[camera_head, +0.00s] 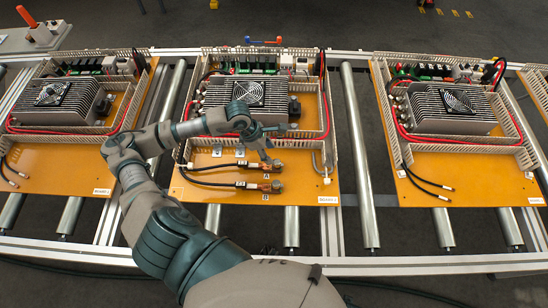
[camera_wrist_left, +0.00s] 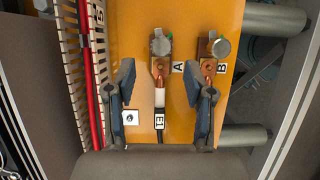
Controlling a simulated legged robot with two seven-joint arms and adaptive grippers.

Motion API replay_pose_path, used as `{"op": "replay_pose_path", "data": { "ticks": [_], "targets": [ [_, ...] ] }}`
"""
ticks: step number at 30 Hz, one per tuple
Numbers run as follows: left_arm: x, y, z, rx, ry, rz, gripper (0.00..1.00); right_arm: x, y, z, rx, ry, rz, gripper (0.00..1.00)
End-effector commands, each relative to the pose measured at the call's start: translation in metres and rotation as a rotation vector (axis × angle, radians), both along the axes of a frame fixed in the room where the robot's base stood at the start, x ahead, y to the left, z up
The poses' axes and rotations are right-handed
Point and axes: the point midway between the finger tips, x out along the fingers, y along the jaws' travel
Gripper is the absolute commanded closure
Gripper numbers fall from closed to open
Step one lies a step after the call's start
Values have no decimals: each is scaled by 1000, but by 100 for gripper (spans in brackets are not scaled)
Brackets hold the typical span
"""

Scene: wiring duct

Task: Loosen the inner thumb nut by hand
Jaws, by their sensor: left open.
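Two round metal thumb nuts stand on copper terminals on the middle orange board (camera_head: 225,190). The nut by label A (camera_head: 277,165) is nearer the duct; it shows at the top centre of the left wrist view (camera_wrist_left: 160,46). The nut by label B (camera_head: 277,186) is nearer the board's front edge and shows to the right of A in the wrist view (camera_wrist_left: 221,48). My left gripper (camera_head: 274,139) is open and empty. In the wrist view its fingers (camera_wrist_left: 158,82) stand apart, either side of the cable tagged E1 (camera_wrist_left: 159,118), short of nut A. My right gripper is not in view.
A finned unit with a fan (camera_head: 249,94) sits behind the terminals. Slotted wiring duct (camera_head: 332,140) and a red cable border the board. Similar boards stand left (camera_head: 60,180) and right (camera_head: 470,185) on the roller conveyor (camera_head: 358,150).

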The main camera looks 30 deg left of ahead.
Motion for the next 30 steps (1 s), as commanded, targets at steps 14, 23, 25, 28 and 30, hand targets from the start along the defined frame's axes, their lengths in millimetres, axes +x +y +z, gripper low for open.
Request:
{"op": "replay_pose_path", "data": {
  "ticks": [14, 23, 25, 28, 30],
  "targets": [
    [-9, 18, 49, 0, 2, 0, 47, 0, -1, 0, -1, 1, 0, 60],
    [-9, 18, 49, 0, 2, 0, 47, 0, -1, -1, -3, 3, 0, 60],
    [-9, 18, 49, 0, 2, 0, 47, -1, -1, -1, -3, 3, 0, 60],
    [-9, 18, 49, 0, 2, 0, 47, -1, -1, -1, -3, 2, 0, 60],
    [-10, 18, 49, 0, 2, 0, 47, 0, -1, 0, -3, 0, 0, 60]
  ]
}}
